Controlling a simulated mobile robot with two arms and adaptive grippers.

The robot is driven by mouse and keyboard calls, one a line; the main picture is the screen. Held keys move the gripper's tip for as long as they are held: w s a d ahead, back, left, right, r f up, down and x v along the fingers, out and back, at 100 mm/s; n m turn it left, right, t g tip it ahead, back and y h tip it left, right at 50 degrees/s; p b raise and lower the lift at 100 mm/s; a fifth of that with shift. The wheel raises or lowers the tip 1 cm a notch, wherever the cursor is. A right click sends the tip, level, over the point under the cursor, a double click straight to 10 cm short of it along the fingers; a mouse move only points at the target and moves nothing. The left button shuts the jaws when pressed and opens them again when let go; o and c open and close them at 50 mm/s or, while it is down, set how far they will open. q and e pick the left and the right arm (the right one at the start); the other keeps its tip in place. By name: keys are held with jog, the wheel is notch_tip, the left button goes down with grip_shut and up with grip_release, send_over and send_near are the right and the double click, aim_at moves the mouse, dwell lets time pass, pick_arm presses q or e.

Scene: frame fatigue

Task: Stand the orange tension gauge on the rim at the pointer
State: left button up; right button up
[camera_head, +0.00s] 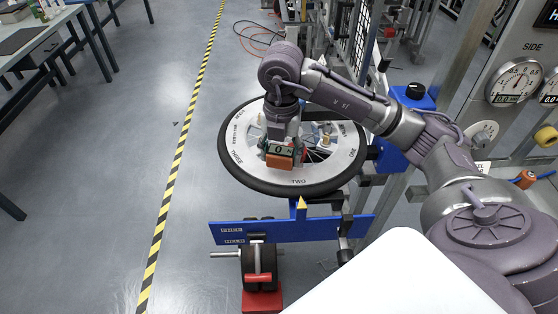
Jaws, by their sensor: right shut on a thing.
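The orange tension gauge (279,161) is held in my right gripper (281,138) above the wheel, left of and farther back than the pointer. Its small display faces the camera. The wheel's rim (330,172) is a pale disc with a black tyre, lying flat and marked with words such as TWO at the near side. The yellow pointer (302,203) stands at the near edge of the wheel, just below TWO. I cannot tell whether the gauge touches the disc. My left gripper is not in view.
A blue bar (285,231) crosses in front of the wheel, with a black and red part (262,270) below it. A dial panel (515,80) stands at the right. A black mesh frame (366,35) rises behind. Floor at the left (110,190) is clear.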

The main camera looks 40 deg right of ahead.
aim_at(279, 176)
jog(key=shift+a+f, duration=0.2)
notch_tip(279, 176, down, 3)
jog(key=shift+f+p, duration=0.15)
jog(key=shift+p, duration=0.55)
jog(key=shift+d+f, duration=0.1)
jog(key=shift+f, duration=0.15)
jog(key=shift+f, duration=0.1)
jog(key=shift+f, duration=0.15)
jog(key=o, duration=1.2)
